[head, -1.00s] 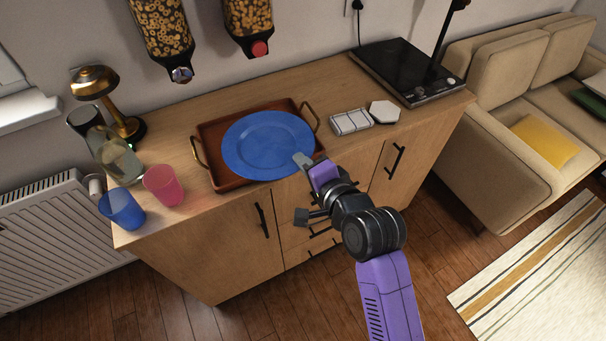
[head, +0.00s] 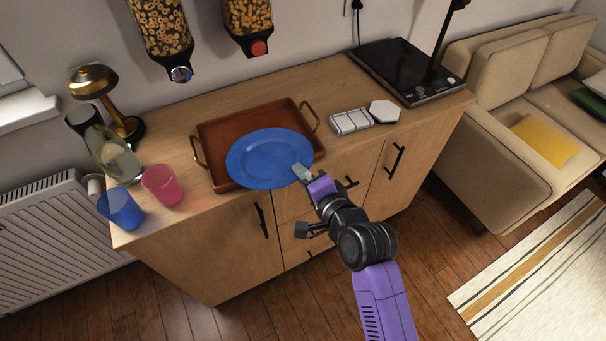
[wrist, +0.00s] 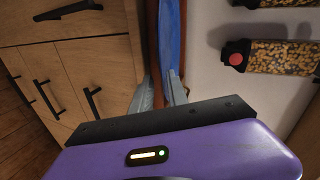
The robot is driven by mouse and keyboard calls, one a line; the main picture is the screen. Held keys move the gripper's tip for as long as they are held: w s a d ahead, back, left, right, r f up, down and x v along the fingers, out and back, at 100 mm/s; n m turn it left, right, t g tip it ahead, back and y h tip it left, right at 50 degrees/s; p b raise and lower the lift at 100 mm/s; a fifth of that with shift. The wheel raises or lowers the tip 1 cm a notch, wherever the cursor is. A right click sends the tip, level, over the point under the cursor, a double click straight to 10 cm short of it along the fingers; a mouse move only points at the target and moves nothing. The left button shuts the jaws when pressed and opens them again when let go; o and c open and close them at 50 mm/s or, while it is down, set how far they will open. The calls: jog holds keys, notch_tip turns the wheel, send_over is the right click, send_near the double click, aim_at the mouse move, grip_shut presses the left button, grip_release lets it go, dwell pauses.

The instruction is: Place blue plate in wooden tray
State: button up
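The blue plate (head: 262,152) is over the front part of the wooden tray (head: 222,128) in the head view, and its near edge overlaps the tray's front rim. The tray is reddish brown with two brass handles, and its back part is bare. I cannot tell whether the plate touches the tray. My gripper (head: 301,173) is shut on the plate's near right rim. In the wrist view the plate (wrist: 170,45) shows as a narrow blue band, edge-on, running up from between the fingers of my gripper (wrist: 158,92).
A pink cup (head: 162,186), a blue cup (head: 121,208), a glass bottle (head: 115,155) and a brass lamp (head: 96,82) stand left of the tray. White coasters (head: 350,122) and a black hob (head: 408,70) lie to the right. Cereal dispensers (head: 250,20) hang above.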

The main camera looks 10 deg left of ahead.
dwell(0.3)
jog(key=v, duration=1.2)
jog(key=shift+r, duration=0.25)
jog(key=shift+s, duration=0.1)
